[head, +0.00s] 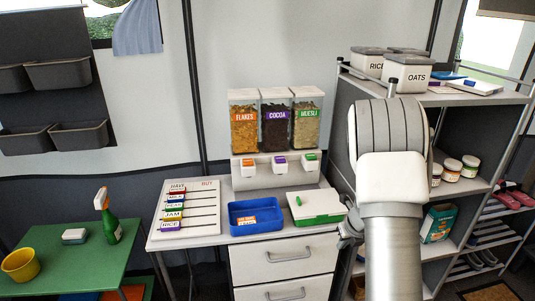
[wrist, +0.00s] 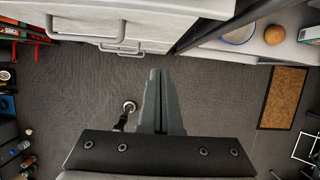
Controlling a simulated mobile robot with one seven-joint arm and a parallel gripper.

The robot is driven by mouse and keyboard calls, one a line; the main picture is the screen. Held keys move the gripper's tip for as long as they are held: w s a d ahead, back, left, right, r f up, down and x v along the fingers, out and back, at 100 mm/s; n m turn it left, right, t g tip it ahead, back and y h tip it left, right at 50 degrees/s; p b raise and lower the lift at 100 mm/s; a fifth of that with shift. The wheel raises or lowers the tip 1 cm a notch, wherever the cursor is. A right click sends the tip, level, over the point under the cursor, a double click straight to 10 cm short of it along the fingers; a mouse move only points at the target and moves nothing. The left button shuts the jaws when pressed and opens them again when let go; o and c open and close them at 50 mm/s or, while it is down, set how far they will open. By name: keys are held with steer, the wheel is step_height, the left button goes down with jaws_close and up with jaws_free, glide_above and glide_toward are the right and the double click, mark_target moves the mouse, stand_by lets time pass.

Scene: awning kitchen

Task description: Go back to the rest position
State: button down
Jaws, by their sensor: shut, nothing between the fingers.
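My gripper (wrist: 158,72) shows in the wrist view with its two grey fingers together and nothing between them. It points over the dark floor (wrist: 85,85), and the white drawer fronts (wrist: 70,22) are beyond it at the upper left. In the head view my arm rises in front of the shelf unit, right of the counter. The arm's bulk hides part of the shelves there, and the fingers cannot be made out clearly.
The counter holds a label board (head: 187,210), a blue tray (head: 257,227), a green-and-white box (head: 318,208) and cereal dispensers (head: 276,120). A grey shelf unit (head: 345,125) stands right. A green table (head: 70,262) with a spray bottle (head: 108,220) stands left. Floor beneath my gripper looks mostly clear.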

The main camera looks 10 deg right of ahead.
steer(key=s+a+r+n+y+p, duration=0.1)
steer(key=s+a+r+n, duration=0.2)
steer(key=a+r+n, duration=0.4)
steer(key=s+a+r+n+y+p, duration=0.1)
steer(key=s+a+r+n, duration=0.2)
steer(key=r, duration=0.6)
steer(key=s+a+r+n+y+p, duration=0.1)
steer(key=s+a+r+n, duration=0.1)
steer(key=a+r+n, duration=0.45)
steer(key=s+a+r+n+h+p, duration=0.1)
steer(key=s+r+n+p, duration=0.1)
steer(key=s+r+n, duration=0.4)
steer(key=s+a+r+n+t+h+p, duration=0.1)
steer(key=s+r+n, duration=0.5)
steer(key=s+n, duration=0.7)
steer(key=shift+r+h+p, duration=0.15)
steer(key=shift+h+p, duration=0.25)
steer(key=shift+h, duration=0.1)
steer(key=shift+d, duration=0.2)
